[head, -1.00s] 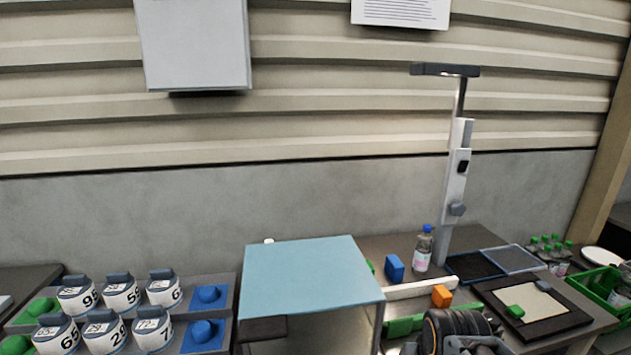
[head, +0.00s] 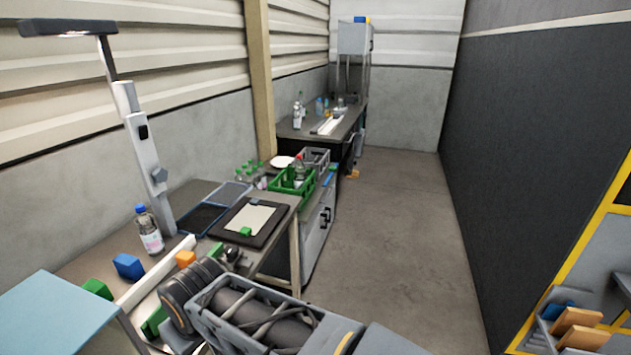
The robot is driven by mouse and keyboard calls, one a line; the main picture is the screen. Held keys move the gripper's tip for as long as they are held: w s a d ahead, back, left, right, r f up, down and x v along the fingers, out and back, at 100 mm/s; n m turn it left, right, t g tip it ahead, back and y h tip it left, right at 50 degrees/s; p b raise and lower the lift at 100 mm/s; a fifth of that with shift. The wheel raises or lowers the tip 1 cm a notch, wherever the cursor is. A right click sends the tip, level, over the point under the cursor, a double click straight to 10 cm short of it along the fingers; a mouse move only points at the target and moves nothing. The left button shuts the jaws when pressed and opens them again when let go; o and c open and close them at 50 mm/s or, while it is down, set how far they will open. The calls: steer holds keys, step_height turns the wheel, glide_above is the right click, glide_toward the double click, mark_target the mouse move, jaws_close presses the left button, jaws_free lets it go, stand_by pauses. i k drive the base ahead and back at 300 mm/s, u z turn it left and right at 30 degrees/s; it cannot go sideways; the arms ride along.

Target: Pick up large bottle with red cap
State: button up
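A bottle with a red cap (head: 299,160) shows at the green crate (head: 280,187), on the bench right of the tablet-like panel. The crate and nearby things hide its lower part, and I cannot tell its full size. My arm crosses the bottom of the head view. I cannot make out my gripper's fingers; they seem hidden behind the arm.
Several green-capped bottles (head: 247,172) and a white plate (head: 283,161) lie left of the green crate. A grey crate (head: 316,158) stands behind it. More bottles (head: 297,108) stand on the far bench. The floor aisle (head: 385,230) is clear; a dark wall (head: 540,130) bounds it at right.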

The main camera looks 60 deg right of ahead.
mark_target(298, 168)
steer(key=z, duration=2.15)
steer(key=k, duration=0.6)
steer(key=z, duration=0.75)
steer(key=i, duration=1.4)
steer(key=u, duration=0.25)
steer(key=i, duration=1.95)
steer(key=u, duration=1.3)
steer(key=i, duration=1.05)
steer(key=u, duration=1.45)
steer(key=i, duration=0.4)
steer(key=u, duration=0.25)
